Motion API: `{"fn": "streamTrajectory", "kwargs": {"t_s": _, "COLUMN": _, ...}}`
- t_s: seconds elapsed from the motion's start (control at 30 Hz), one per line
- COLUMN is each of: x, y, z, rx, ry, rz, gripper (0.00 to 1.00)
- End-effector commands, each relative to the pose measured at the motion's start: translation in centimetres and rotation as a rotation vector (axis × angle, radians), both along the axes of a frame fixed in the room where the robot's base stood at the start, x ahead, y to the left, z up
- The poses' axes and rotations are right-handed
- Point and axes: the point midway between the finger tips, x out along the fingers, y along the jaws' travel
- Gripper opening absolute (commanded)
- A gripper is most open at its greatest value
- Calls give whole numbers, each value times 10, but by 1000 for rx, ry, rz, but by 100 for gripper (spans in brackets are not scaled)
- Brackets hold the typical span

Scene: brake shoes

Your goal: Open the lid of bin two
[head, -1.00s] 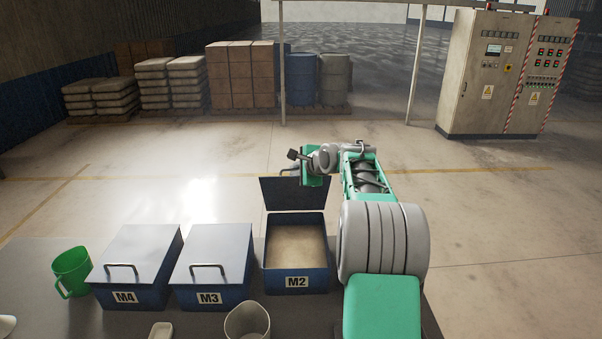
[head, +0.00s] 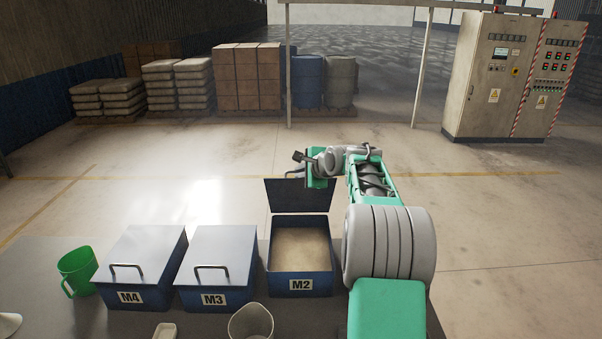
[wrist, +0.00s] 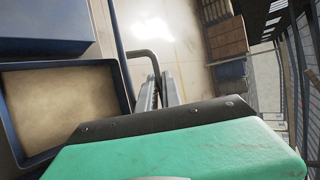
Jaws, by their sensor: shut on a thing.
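The bin labelled M2 (head: 301,284) stands on the table with its lid (head: 298,196) raised roughly upright at its far edge. Pale powder (head: 300,250) shows inside, and also in the wrist view (wrist: 58,108). My gripper (head: 305,177) is at the top edge of the raised lid. In the wrist view my gripper (wrist: 161,90) has its fingers closed together on the lid's dark bent handle (wrist: 142,56). The lid shows there nearly edge-on (wrist: 118,45).
Shut bins M3 (head: 222,255) and M4 (head: 145,255) stand to the left. A green mug (head: 76,270) is at far left. A pale cup (head: 251,322) and a small white dish (head: 165,331) are at the table's front. The floor behind the table is open.

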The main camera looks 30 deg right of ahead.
Motion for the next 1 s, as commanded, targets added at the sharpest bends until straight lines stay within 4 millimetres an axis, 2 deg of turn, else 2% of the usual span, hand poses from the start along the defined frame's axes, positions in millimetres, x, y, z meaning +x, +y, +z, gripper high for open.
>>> {"fn": "streamTrajectory", "kwargs": {"t_s": 0.03, "x": 2, "y": 1, "z": 13, "rx": -10, "ry": -21, "rz": 5, "gripper": 0}}
{"fn": "streamTrajectory", "kwargs": {"t_s": 0.07, "x": 2, "y": 1, "z": 13, "rx": -10, "ry": -21, "rz": 5, "gripper": 0}}
{"fn": "streamTrajectory", "kwargs": {"t_s": 0.1, "x": 2, "y": 1, "z": 13, "rx": -10, "ry": -21, "rz": 5, "gripper": 11}}
{"fn": "streamTrajectory", "kwargs": {"t_s": 0.33, "x": 2, "y": 1, "z": 11, "rx": -8, "ry": -17, "rz": 3, "gripper": 30}}
{"fn": "streamTrajectory", "kwargs": {"t_s": 0.73, "x": 0, "y": -2, "z": 5, "rx": -4, "ry": -7, "rz": -2, "gripper": 30}}
{"fn": "streamTrajectory", "kwargs": {"t_s": 1.0, "x": -6, "y": -5, "z": 21, "rx": -7, "ry": -12, "rz": -2, "gripper": 30}}
